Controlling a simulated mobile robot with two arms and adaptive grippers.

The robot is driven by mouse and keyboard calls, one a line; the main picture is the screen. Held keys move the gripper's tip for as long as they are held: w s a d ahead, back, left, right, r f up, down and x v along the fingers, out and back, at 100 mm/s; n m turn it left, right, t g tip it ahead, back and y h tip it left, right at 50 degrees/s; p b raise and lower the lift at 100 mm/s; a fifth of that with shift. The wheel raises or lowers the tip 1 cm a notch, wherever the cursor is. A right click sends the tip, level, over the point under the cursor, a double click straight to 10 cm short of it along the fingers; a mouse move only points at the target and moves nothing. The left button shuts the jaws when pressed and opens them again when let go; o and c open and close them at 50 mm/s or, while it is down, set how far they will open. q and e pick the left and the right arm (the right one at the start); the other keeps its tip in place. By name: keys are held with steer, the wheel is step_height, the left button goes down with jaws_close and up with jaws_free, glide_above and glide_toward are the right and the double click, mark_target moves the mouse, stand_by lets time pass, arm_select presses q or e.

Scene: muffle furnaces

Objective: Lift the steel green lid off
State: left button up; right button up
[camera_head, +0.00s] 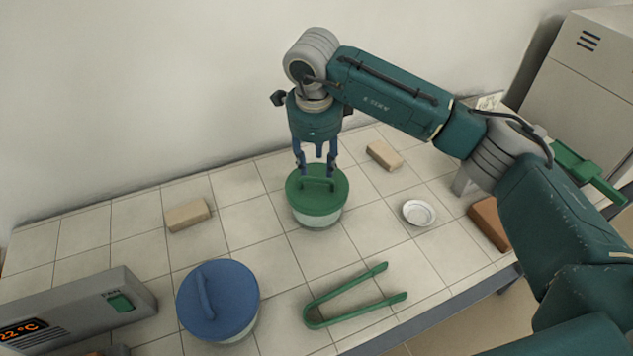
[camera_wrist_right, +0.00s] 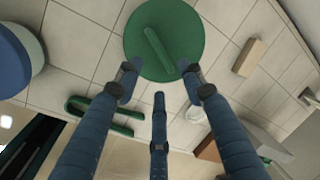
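The green lid (camera_head: 306,200) sits on a pale round container (camera_head: 318,222) in the middle of the tiled bench. It has a raised bar handle (camera_head: 318,184) on top. My right gripper (camera_head: 317,168) points down just above the lid, with its fingers spread near the handle. In the right wrist view the green lid (camera_wrist_right: 196,40) and its handle (camera_wrist_right: 158,50) lie beyond the open fingertips (camera_wrist_right: 158,82), and nothing is held. I cannot tell whether a fingertip touches the handle. My left gripper is not in view.
A blue-lidded container (camera_head: 225,300) and green tongs (camera_head: 350,296) are at the front. A white dish (camera_head: 418,213), a brown brick (camera_head: 489,222) and tan blocks (camera_head: 187,215) (camera_head: 384,156) lie around. A control box (camera_head: 90,310) is front left; a grey furnace (camera_head: 585,85) is right.

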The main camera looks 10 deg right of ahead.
mark_target(317, 181)
steer(key=f, duration=0.1)
steer(key=f+p, duration=0.1)
steer(key=f, duration=0.1)
steer(key=shift+w+d+f, duration=0.1)
steer(key=shift+w+f, duration=0.05)
steer(key=shift+w, duration=0.25)
steer(key=f+p, duration=0.2)
steer(key=f, duration=0.1)
steer(key=shift+w+f, duration=0.25)
steer(key=shift+w, duration=0.15)
steer(key=shift+w+f, duration=0.1)
steer(key=shift+f, duration=0.35)
jaws_close()
